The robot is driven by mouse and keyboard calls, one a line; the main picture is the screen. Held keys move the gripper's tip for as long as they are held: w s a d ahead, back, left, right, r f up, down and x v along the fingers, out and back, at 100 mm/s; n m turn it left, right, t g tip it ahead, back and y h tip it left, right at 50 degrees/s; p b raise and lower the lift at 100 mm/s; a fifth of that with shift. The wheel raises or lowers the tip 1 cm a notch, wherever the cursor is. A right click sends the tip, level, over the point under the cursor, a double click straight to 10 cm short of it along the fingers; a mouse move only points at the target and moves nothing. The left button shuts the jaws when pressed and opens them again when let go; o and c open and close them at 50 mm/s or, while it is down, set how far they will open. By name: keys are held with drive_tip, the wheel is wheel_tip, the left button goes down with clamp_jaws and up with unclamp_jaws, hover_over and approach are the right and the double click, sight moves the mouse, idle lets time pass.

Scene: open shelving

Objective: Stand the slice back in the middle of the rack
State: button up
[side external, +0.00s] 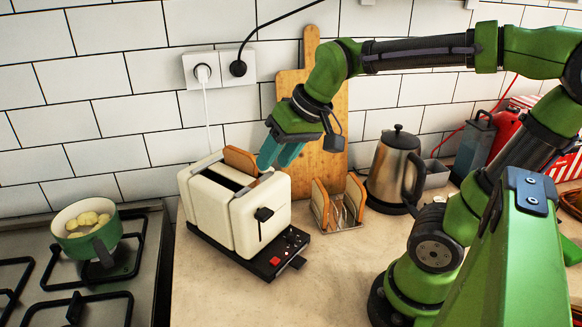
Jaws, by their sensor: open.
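A slice of bread (240,161) stands in the rear slot of the cream toaster (218,216), its top edge showing above the slot. A wire rack (340,218) stands on the counter to the right of the toaster. It holds a slice at its left end (320,203) and another at its right end (354,198); the middle of the rack looks empty. My gripper (277,162) is above the right end of the toaster, just right of the slice, tilted down to the left. Its teal fingers hold nothing that I can see. The slice's lower part is hidden in the toaster.
A steel kettle (391,167) stands right of the rack, with a wooden board (318,150) against the tiled wall behind. A hob with a green pot (88,232) is at the left. The counter in front of the rack (310,285) is clear.

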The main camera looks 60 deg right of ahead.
drive_tip(key=w+d+r+n+g+h, duration=0.1)
drive_tip(key=w+d+r+g, duration=0.15)
drive_tip(key=w, duration=0.45)
drive_tip(key=w+d+r+n+g+h, duration=0.1)
drive_tip(key=w+d+r+g, duration=0.2)
drive_tip(key=w, duration=0.5)
approach(239, 150)
drive_tip(key=shift+n, duration=0.4)
drive_tip(key=f, duration=0.3)
drive_tip(key=w+f, duration=0.1)
drive_tip(key=f, duration=0.1)
drive_tip(key=shift+d+f, duration=0.15)
drive_tip(key=shift+f, duration=0.1)
drive_tip(key=f, duration=0.2)
drive_tip(key=s+f, duration=0.1)
drive_tip(key=f, duration=0.1)
drive_tip(key=shift+f, duration=0.1)
drive_tip(key=shift+w+f, duration=0.1)
drive_tip(key=shift+f, duration=0.4)
clamp_jaws()
